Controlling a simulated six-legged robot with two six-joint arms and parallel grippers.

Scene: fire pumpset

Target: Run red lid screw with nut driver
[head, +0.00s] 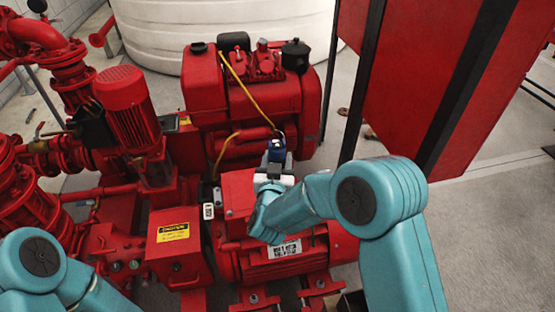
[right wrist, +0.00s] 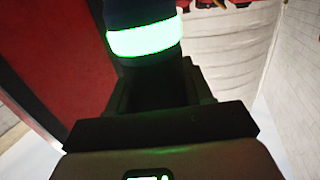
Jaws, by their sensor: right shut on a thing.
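My right gripper (head: 274,165) is shut on the nut driver, a dark blue tool (head: 276,149), above and behind the red motor. In the right wrist view the nut driver (right wrist: 145,38) fills the space between the dark jaws (right wrist: 160,92) and carries a bright green glowing band. A red box-like cover (head: 237,190) on top of the motor, partly behind my right wrist, may be the red lid. I cannot make out its screw, nor whether the driver's tip touches anything. My left gripper is outside the view; only part of its arm shows at the lower left.
A red engine (head: 250,95) with yellow hoses stands behind. A red motor (head: 285,262) lies below my right wrist. A red guard with a caution label (head: 174,232) is left. Red pipes and a vertical motor (head: 128,108) crowd the left. A red panel (head: 410,75) stands right.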

